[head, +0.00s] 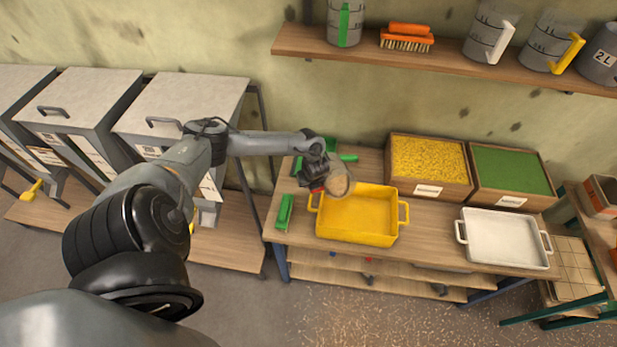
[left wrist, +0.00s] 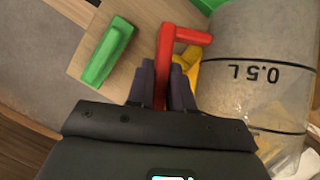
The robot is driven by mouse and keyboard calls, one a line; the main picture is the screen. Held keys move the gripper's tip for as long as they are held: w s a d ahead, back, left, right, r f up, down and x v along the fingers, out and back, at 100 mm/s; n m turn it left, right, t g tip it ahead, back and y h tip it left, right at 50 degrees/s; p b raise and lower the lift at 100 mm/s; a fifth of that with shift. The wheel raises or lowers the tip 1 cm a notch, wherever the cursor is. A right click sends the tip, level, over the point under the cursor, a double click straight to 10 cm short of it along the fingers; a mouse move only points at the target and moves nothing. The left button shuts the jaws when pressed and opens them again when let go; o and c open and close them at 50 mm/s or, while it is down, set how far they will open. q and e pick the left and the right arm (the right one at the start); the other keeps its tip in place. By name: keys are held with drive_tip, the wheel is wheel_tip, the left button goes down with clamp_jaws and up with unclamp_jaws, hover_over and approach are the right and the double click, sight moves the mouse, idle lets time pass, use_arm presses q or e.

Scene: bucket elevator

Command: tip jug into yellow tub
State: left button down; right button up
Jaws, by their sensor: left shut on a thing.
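The yellow tub (head: 357,235) stands on the workbench, and its visible inside looks empty. My left gripper (head: 317,188) is at the tub's back left corner. It is shut on the red handle (left wrist: 166,65) of a clear grey jug (left wrist: 255,60) marked 0.5 L. In the head view the jug (head: 338,184) is held above the tub's back left rim. Something tan shows in the jug there; I cannot tell how far it is tilted. No stream of material is visible. My right gripper is not in view.
A green tool (head: 284,211) lies left of the tub. Bins of yellow pieces (head: 428,160) and green material (head: 512,170) stand behind, right. A white tray (head: 505,240) is at right. A shelf (head: 430,60) with jugs and an orange brush (head: 407,37) hangs above.

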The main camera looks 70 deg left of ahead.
use_arm(q)
drive_tip(key=shift+w+d+f+y, duration=0.1)
drive_tip(key=shift+f+y, duration=0.2)
drive_tip(key=shift+y, duration=0.1)
drive_tip(key=shift+d+r+y+p, duration=0.6)
drive_tip(key=shift+y+p, duration=0.2)
drive_tip(key=shift+y, duration=0.2)
drive_tip(key=shift+d+r+y+p, duration=0.4)
drive_tip(key=shift+d+y, duration=0.25)
drive_tip(key=shift+y, duration=0.45)
drive_tip(key=shift+d+r+t+y+b, duration=0.3)
drive_tip(key=shift+d+y, duration=0.35)
drive_tip(key=shift+y, duration=0.45)
drive_tip(key=shift+s+d+r+y+b, duration=0.1)
drive_tip(key=shift+s+d+y+b, duration=0.1)
drive_tip(key=shift+d+y+b, duration=0.35)
drive_tip(key=shift+r+y, duration=0.15)
drive_tip(key=shift+y, duration=0.3)
drive_tip(key=shift+d, duration=0.1)
